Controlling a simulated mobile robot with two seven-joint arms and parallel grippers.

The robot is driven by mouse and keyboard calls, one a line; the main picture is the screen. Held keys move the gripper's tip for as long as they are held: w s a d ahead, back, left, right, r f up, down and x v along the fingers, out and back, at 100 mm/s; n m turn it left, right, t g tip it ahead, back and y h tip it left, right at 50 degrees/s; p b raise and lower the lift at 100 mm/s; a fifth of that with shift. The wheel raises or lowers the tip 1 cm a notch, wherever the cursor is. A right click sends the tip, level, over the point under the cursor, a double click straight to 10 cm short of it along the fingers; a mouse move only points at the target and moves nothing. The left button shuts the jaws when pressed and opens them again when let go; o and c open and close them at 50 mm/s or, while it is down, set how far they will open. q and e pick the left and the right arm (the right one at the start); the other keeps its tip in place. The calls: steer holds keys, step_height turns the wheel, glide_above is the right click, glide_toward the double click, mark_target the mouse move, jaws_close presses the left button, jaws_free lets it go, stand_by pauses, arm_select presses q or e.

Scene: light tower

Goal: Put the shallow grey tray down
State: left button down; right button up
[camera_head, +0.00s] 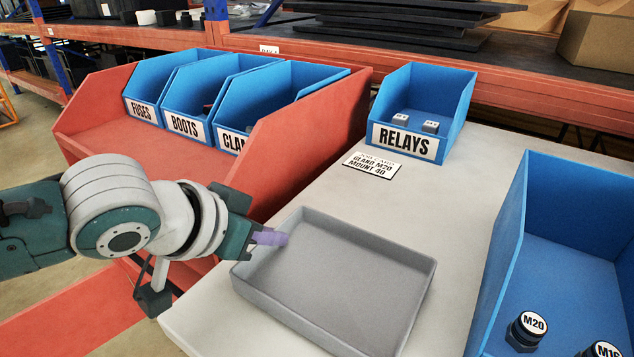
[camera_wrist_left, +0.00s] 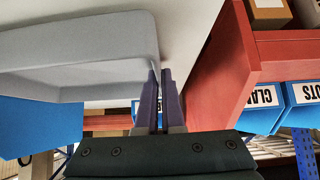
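The shallow grey tray (camera_head: 345,270) is over the near part of the light grey table top, roughly level. I cannot tell for sure whether its underside touches the table. My left gripper (camera_head: 272,238) is at the tray's left wall, its purple fingers shut on the rim. In the left wrist view the fingers (camera_wrist_left: 158,98) are close together at the edge of the tray (camera_wrist_left: 85,45). The tray looks empty. My right gripper is not in view.
A blue RELAYS bin (camera_head: 445,95) stands behind the tray, with a label card (camera_head: 372,165) before it. A blue bin (camera_head: 565,215) with black M20 glands (camera_head: 526,330) stands at right. A red rack (camera_head: 320,125) with blue bins is at left. Table shows between them.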

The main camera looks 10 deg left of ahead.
arm_select(q)
steer(key=shift+f, duration=0.15)
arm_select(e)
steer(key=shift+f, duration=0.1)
arm_select(q)
steer(key=shift+f, duration=0.15)
steer(key=c, duration=1)
jaws_free()
steer(key=shift+c, duration=0.2)
